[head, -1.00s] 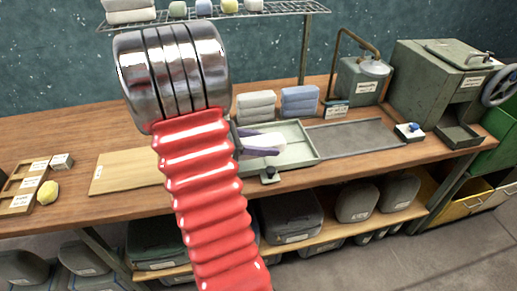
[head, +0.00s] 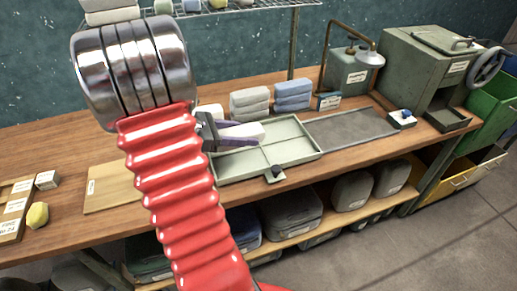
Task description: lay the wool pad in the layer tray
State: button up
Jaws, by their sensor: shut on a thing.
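My gripper (head: 232,136) has purple fingers and is shut on a small white pad (head: 250,131), which appears to be the wool pad. The arm and fingers hide part of it. The layer tray (head: 305,142) is pale green, shallow and divided by a low rib, and sits on the wooden bench. In the picture the gripper and pad overlap the tray's left, back part. I cannot tell how high above the tray floor the pad is.
Folded grey pads (head: 250,103) and blue pads (head: 292,95) are stacked behind the tray. A wooden board (head: 112,188) lies left. A small dark knob (head: 277,172) is at the tray's front edge.

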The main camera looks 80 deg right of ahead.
send_over(246, 163)
jog(key=shift+d+f, duration=0.1)
jog(key=shift+f, duration=3.05)
jog(key=shift+f, duration=0.1)
jog(key=shift+f, duration=1.75)
jog(key=shift+f, duration=0.1)
jog(key=o, duration=0.7)
jog(key=shift+o, duration=0.2)
jog(key=v, duration=1.1)
jog(key=shift+w+r, duration=0.25)
jog(key=shift+w, duration=0.05)
jog(key=shift+w+a, duration=0.1)
jog(key=shift+a, duration=0.1)
